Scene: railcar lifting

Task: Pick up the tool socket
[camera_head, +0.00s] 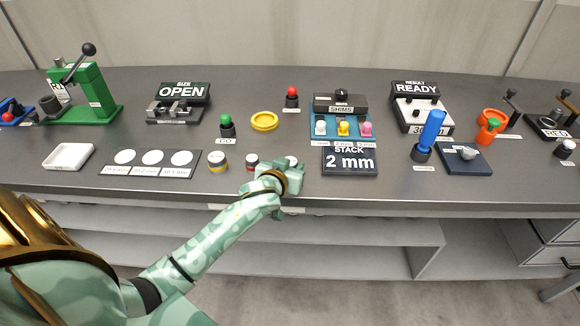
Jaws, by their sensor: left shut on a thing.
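My left gripper (290,178) is at the front edge of the bench, right of the red-banded small cylinder. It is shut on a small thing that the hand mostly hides. A pale round top (291,160) shows just behind the fingers and may belong to it. I cannot tell which piece is the tool socket. Two similar small cylinders stand to the left, one with a yellow band (217,162) and one with a red band (252,162). My right gripper is not in view.
A panel with three white discs (152,158) and a white tray (68,156) lie at left. The "STACK 2 mm" sign (350,162) is close on the gripper's right. A yellow ring (264,121) and a green-topped knob (226,125) stand behind.

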